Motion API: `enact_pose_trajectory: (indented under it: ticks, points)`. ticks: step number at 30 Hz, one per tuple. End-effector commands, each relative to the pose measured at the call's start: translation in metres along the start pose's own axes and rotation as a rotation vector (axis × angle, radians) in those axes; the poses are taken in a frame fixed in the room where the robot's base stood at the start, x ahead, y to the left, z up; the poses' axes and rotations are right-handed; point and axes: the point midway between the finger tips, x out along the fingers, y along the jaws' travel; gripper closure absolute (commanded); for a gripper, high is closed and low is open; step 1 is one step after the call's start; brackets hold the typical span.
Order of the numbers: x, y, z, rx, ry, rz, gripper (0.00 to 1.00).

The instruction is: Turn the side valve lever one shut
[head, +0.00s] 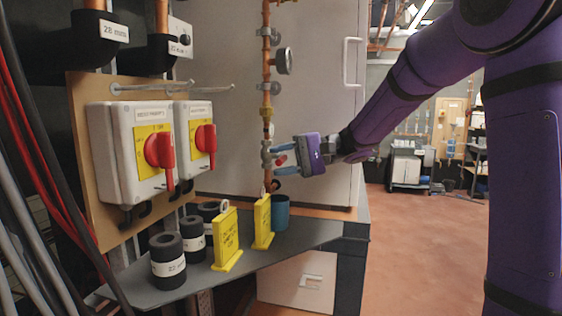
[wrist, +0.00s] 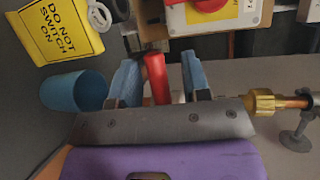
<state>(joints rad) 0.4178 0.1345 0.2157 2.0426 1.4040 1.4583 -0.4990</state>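The side valve (head: 266,152) sits on a vertical copper pipe in the head view. Its red lever (head: 281,160) shows between the two blue fingers of my gripper (head: 277,159). In the wrist view the lever (wrist: 155,78) stands between the fingertips of my gripper (wrist: 159,62). It is close to the left finger, and I cannot tell whether it touches. A clear gap lies between the lever and the right finger. My gripper is open around the lever. The valve body is mostly hidden behind the gripper in the wrist view.
A blue cup (head: 281,213) and yellow signs (head: 228,240) stand on a grey shelf (head: 305,238) below. Black insulation rings (head: 168,262) are at its left. Two switch boxes (head: 132,150) with red handles are on a board at left.

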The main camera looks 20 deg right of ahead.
Motion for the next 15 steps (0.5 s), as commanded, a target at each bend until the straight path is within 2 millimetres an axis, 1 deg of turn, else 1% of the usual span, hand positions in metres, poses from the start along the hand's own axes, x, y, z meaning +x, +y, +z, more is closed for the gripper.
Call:
enact_pose_trajectory:
  ticks: [5,8,11,15]
  points:
    - [-0.002,0.000,0.000,0.000,0.001,0.000,0.57]
    - [-0.009,0.000,-0.001,-0.001,0.002,0.001,0.57]
    - [-0.023,0.001,-0.001,0.000,0.003,0.001,0.57]
    - [-0.050,0.000,-0.001,0.000,0.003,0.001,0.57]
